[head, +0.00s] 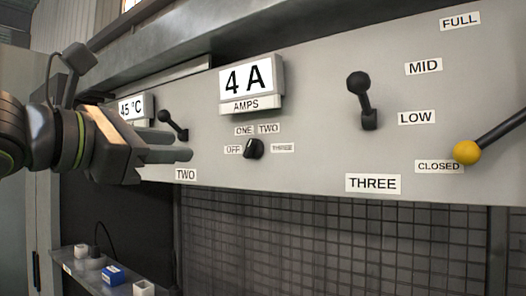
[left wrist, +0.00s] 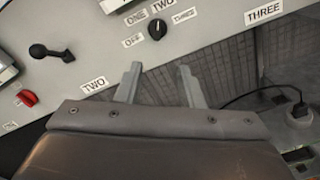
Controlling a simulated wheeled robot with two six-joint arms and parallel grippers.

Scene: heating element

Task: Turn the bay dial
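The bay dial (head: 254,149) is a small black knob on the grey panel, below the "4 A" display, with labels OFF, ONE, TWO and THREE around it. It also shows at the top of the left wrist view (left wrist: 157,27). Which label it points to is too small to tell surely. My left gripper (head: 184,146) is to the left of the dial, its two fingers apart and empty, pointing toward the right. In the left wrist view its fingertips (left wrist: 160,72) appear below the dial, not touching it. My right gripper is not in view.
A black toggle lever (head: 172,125) stands close behind my left fingers. Another black lever (head: 361,98) and a yellow-knobbed lever (head: 467,152) are further right. A red knob (left wrist: 27,98) shows at left in the wrist view. A shelf (head: 95,279) with small items is below.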

